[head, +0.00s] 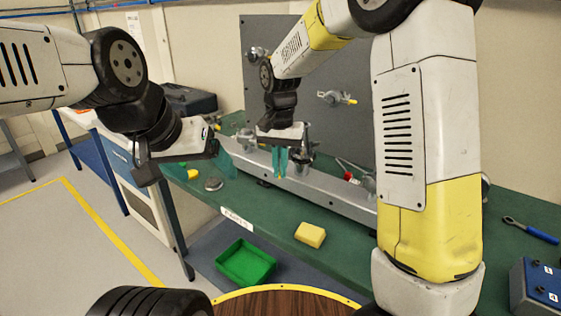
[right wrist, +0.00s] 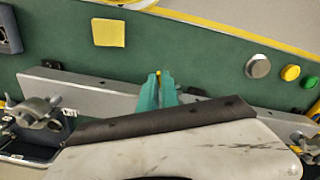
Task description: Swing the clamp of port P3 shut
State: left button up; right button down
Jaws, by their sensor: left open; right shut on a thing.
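My right gripper (head: 280,168) points down in front of the grey panel (head: 312,60), its teal fingers shut on a thin yellow-tipped piece, apparently a clamp handle (right wrist: 158,73). Most of that piece is hidden by the fingers. A metal clamp (head: 303,148) stands just right of the fingers at the panel's foot. Another clamp (head: 337,97) with a yellow-tipped handle is on the panel, and one more (head: 258,53) is at its upper left. I cannot read which port is P3. My left gripper (head: 224,158) is open and empty, left of the panel above the bench.
The green bench (head: 275,222) carries a yellow block (head: 310,235), a round metal disc (head: 213,184) and a grey rail (head: 335,192) along the panel. A red-handled tool (head: 350,177) lies near the rail. A blue-handled wrench (head: 532,230) and blue box (head: 538,285) are at right. A green tray (head: 246,263) sits below.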

jog(key=d+n, duration=0.3)
jog(key=w+d+n, duration=0.1)
jog(key=d+n, duration=0.2)
jog(key=d, duration=0.1)
jog(key=w+d+n, duration=0.1)
jog(key=d+n, duration=0.2)
jog(key=shift+d, duration=0.25)
jog(key=shift+w+d+n, duration=0.75)
jog(key=shift+d+n, duration=0.1)
jog(key=shift+n, duration=0.35)
jog(key=shift+w+d+n, duration=0.55)
jog(key=shift+w+n, duration=0.1)
jog(key=shift+n, duration=0.25)
jog(key=c, duration=1.6)
grip_release()
